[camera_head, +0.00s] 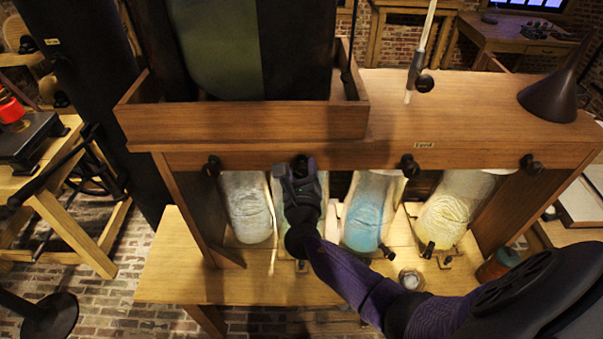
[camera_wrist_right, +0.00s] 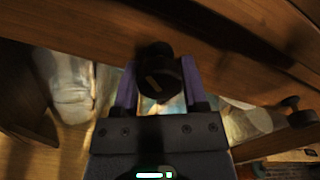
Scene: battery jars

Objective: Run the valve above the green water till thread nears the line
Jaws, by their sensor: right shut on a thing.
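A row of black valve knobs runs along the front of the wooden stand (camera_head: 480,150). My right gripper (camera_head: 301,172) is shut on the second valve knob from the left (camera_head: 301,160), above the green-water jar (camera_head: 280,190). In the right wrist view the black round knob (camera_wrist_right: 156,68), with a pale mark on its face, sits between the two purple fingers. My gripper and forearm hide most of the green jar. I cannot make out a thread or line in it. My left gripper is not in view.
A pale jar (camera_head: 247,205) stands left of the green one. A blue jar (camera_head: 367,215) and a yellow jar (camera_head: 444,218) stand to its right. Other knobs (camera_head: 212,166) (camera_head: 409,166) flank the held one. A dark cone (camera_head: 550,92) sits on the top shelf.

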